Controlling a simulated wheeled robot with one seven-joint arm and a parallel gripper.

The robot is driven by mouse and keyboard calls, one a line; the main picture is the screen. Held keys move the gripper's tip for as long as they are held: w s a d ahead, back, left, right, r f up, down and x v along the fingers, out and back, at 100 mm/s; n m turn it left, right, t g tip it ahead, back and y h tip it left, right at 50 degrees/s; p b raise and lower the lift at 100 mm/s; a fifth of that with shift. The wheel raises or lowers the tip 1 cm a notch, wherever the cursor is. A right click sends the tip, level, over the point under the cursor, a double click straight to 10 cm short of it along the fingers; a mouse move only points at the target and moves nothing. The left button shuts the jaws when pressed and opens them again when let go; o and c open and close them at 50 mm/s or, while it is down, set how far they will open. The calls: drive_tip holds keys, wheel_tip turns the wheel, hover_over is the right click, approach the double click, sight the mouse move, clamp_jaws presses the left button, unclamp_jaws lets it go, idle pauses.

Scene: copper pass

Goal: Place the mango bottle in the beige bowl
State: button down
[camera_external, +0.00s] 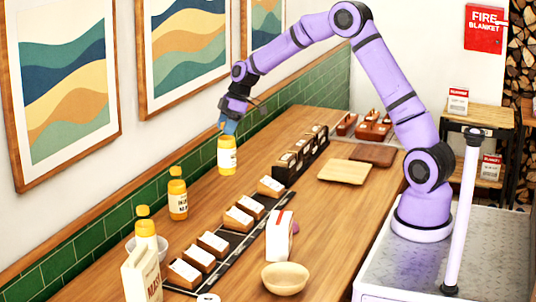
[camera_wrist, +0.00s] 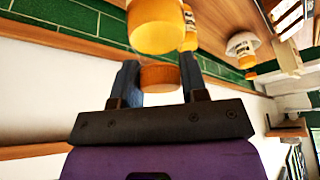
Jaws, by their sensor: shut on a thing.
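My gripper (camera_external: 229,127) is shut on the cap of a yellow-orange bottle (camera_external: 227,158) with a white label, held upright above the left side of the counter. In the wrist view my gripper's fingers (camera_wrist: 160,78) close on both sides of the orange cap, with the bottle body (camera_wrist: 155,28) beyond it. The label is too small to read as mango. Two similar bottles stand by the green tiles, one nearer the middle (camera_external: 178,200) and one at the front left (camera_external: 146,230). The beige bowl (camera_external: 286,279) stands at the counter's front, apart from my gripper, and looks empty.
Small wooden boxes (camera_external: 212,243) line a dark strip along the counter. A white packet (camera_external: 280,236) stands just behind the beige bowl. A carton (camera_external: 140,276) and a white bowl (camera_external: 163,246) are at the front left. A board (camera_external: 344,172) lies farther back. Clear counter lies right of the packet.

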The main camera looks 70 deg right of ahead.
drive_tip(key=s+a+n+g, duration=0.2)
drive_tip(key=s+a+n, duration=0.2)
drive_tip(key=s+a, duration=0.6)
drive_tip(key=s+a+r+n+g, duration=0.1)
drive_tip(key=s+a+n, duration=0.35)
drive_tip(key=a, duration=0.95)
drive_tip(key=s+a+n+g, duration=0.2)
drive_tip(key=s+a+n, duration=0.2)
drive_tip(key=s+a, duration=0.65)
drive_tip(key=s+a+n+g, duration=0.1)
drive_tip(key=s+a+n, duration=0.1)
drive_tip(key=s+a, duration=0.3)
drive_tip(key=s+a+n, duration=0.3)
drive_tip(key=s, duration=0.4)
wheel_tip(320, 180, down, 10)
drive_tip(key=shift+d, duration=0.25)
drive_tip(key=shift+f, duration=0.15)
drive_tip(key=c, duration=0.6)
unclamp_jaws()
drive_tip(key=shift+c, duration=0.2)
